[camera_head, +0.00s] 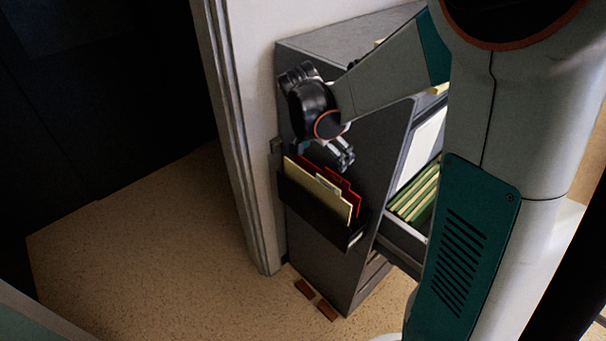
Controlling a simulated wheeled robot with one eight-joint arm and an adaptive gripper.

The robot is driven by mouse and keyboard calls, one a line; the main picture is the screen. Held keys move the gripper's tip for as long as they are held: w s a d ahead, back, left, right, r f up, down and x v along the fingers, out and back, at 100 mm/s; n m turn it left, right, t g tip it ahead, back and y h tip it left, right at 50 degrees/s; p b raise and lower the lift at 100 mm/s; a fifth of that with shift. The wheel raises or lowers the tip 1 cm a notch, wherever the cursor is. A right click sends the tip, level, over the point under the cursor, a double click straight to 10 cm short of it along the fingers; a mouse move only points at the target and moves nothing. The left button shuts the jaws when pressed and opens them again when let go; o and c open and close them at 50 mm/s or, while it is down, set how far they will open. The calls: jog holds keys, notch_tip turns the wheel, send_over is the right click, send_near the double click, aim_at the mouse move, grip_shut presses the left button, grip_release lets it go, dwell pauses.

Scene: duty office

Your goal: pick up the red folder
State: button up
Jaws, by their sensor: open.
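The red folder (342,184) stands upright in a black wall pocket (313,209) on the side of a grey filing cabinet. A cream folder (310,186) stands in front of it and hides most of it; only its red upper edge and right part show. My gripper (345,160) is just above the pocket, close over the red folder's top edge. Its fingers are open and hold nothing that I can see. I cannot tell whether a fingertip touches the folder.
The cabinet (376,150) has an open drawer at right with several green and yellow hanging files (415,195). A white door frame (236,140) stands close at left. The speckled floor (150,240) at left is clear.

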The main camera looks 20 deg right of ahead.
aim_at(337, 176)
jog(key=b+x, duration=0.2)
jog(key=x, duration=1.1)
jog(key=shift+s+d+f+b, duration=0.1)
jog(key=shift+d+f+b, duration=0.05)
jog(key=shift+f+b, duration=0.25)
jog(key=shift+s, duration=0.1)
jog(key=c, duration=1.3)
